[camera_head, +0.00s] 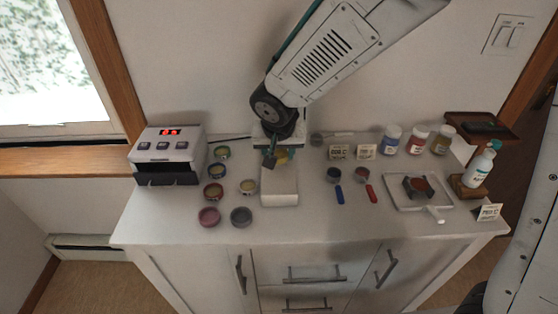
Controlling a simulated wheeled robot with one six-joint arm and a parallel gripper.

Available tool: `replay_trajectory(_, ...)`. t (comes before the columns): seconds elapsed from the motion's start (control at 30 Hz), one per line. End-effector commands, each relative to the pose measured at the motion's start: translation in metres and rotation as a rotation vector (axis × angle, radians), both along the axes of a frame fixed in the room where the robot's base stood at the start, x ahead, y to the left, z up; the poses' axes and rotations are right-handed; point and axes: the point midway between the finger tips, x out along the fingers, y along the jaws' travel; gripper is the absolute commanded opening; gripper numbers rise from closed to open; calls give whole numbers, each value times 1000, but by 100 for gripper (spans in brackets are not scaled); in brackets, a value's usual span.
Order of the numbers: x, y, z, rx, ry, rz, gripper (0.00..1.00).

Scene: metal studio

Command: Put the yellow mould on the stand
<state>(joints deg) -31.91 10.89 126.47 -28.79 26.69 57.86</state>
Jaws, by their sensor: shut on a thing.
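My gripper (270,160) points down over the back middle of the white cabinet top. It is shut on a small yellow thing, which looks like the yellow mould (283,157); the gripper hides much of it. A white block (279,187), which may be the stand, is directly below and in front of the gripper. I cannot tell whether the mould touches this block or is held above it.
Several round tins (213,191) stand left of the block, near a box with a red display (168,155). The front middle is clear.

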Motion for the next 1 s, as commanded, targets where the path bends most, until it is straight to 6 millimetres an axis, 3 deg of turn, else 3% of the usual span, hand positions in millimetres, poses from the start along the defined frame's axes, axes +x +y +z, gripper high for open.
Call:
replay_trajectory(0.3,3,-1,-33,-1,2,1,20)
replay_trajectory(0.8,3,-1,-41,-1,1,-1,20)
replay_trajectory(0.83,3,-1,-41,0,0,-1,51)
replay_trajectory(0.87,3,-1,-41,0,0,-1,59)
replay_trajectory(1.0,2,-1,-42,-1,2,0,67)
